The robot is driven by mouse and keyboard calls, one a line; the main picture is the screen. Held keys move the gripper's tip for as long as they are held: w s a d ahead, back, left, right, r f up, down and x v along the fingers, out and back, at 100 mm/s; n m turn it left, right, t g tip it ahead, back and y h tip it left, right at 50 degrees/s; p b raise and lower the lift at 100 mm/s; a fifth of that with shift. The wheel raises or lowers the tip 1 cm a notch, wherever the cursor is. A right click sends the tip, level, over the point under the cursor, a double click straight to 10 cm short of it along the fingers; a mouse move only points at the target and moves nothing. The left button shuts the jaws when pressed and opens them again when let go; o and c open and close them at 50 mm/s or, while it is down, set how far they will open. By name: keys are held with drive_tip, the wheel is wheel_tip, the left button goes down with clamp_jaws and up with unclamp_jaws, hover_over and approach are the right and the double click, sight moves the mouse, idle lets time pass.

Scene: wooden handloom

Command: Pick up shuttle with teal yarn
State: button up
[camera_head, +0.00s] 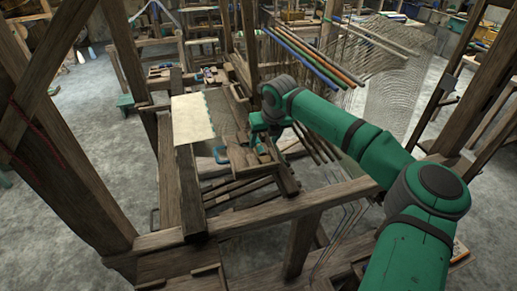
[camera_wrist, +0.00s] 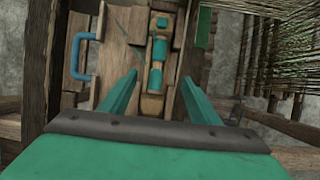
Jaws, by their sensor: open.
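The shuttle with teal yarn (camera_wrist: 158,50) shows in the wrist view as a narrow wooden piece with teal yarn wound along it. It lies on a wooden board of the loom, running away from me between my fingers. In the head view a small part of it (camera_head: 263,153) shows just below my gripper (camera_head: 264,131). In the wrist view my gripper (camera_wrist: 159,80) is open, with one green finger on each side of the shuttle's near part. I cannot tell how far the fingertips are above the board.
A blue handle (camera_wrist: 80,55) stands left of the shuttle. Cream cloth (camera_head: 193,120) lies on the loom to the left. Coloured rods (camera_head: 315,60) and warp threads (camera_head: 385,85) are at the back right. Wooden beams (camera_head: 290,208) cross in front and around my arm.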

sight(260, 147)
drive_tip(key=x, duration=0.3)
drive_tip(key=shift+a+f, duration=0.3)
drive_tip(key=shift+f, duration=0.1)
drive_tip(key=shift+w+a+f, duration=0.1)
drive_tip(key=shift+a+f, duration=0.1)
drive_tip(key=shift+f, duration=0.1)
drive_tip(key=c, duration=1.2)
drive_tip(key=shift+d+r, duration=0.1)
drive_tip(key=shift+r, duration=0.1)
